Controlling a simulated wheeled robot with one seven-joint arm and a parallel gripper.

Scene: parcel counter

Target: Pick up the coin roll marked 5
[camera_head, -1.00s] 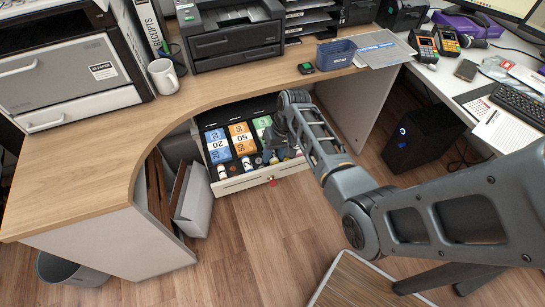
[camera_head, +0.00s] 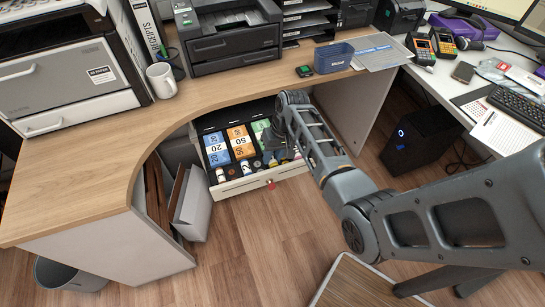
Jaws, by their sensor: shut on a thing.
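The open cash drawer (camera_head: 250,182) under the counter holds banknote stacks at the back and coin rolls along its front row. A whitish roll (camera_head: 221,175) stands at the front left, and another (camera_head: 246,167) stands to its right. My gripper (camera_head: 282,156) reaches down into the front right part of the drawer. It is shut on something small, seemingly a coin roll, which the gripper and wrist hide. I cannot read a 5 on any roll at this size.
Blue notes marked 20 (camera_head: 216,148), orange notes marked 50 (camera_head: 240,142) and green notes (camera_head: 261,131) lie behind the rolls. The counter (camera_head: 110,135) overhangs the drawer. A black computer case (camera_head: 420,143) stands at the right.

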